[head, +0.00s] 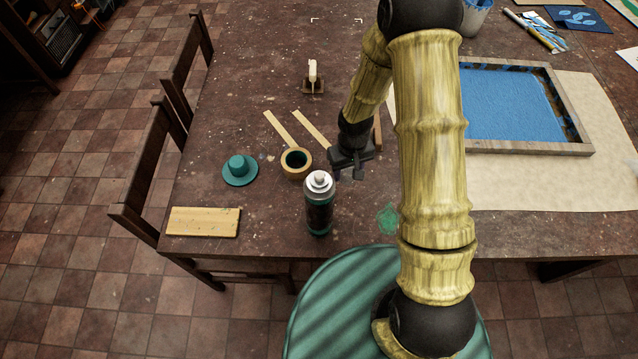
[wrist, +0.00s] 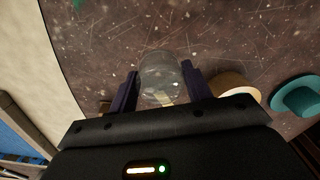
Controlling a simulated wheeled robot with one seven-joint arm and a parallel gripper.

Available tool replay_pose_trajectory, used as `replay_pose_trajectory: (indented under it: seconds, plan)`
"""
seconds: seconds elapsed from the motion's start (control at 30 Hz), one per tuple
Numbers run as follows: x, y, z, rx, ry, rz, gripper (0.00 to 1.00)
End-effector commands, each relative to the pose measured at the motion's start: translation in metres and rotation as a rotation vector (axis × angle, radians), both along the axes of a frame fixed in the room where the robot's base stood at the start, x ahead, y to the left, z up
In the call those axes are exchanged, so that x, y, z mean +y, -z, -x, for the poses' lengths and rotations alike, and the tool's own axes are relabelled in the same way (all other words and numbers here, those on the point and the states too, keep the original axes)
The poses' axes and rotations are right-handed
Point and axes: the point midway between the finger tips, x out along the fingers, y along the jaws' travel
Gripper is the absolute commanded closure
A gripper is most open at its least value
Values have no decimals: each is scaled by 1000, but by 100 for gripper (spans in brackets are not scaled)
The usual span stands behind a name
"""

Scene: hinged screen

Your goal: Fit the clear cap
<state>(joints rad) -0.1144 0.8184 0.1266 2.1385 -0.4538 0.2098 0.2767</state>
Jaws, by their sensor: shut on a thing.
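The clear cap (wrist: 162,82) is a see-through cylinder held between the two dark fingers of my gripper (wrist: 160,88) in the wrist view. In the head view my gripper (head: 348,172) hangs over the table, to the right of and a little beyond the spray can; the cap cannot be made out there. The spray can (head: 319,210) stands upright near the table's front edge, dark and green with a grey top and a pale nozzle. Its nozzle is bare. The can does not show clearly in the wrist view.
A teal lid-like piece (head: 239,170) and a wooden board (head: 203,222) lie left. Two wooden strips (head: 290,129) lie behind. A framed blue screen (head: 505,105) lies right. The table is clear around the green stain (head: 388,218).

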Motion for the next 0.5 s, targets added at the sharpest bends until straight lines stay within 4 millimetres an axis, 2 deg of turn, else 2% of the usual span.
replay_pose_trajectory:
  seconds: [0.1,0.3,0.4,0.5]
  plan:
    - [-19,-13,-10,1,82,-1,74]
    - [-63,-25,-29,3,273,-1,74]
    - [-79,-26,-35,2,338,-1,74]
    - [-86,-24,-37,1,369,-2,74]
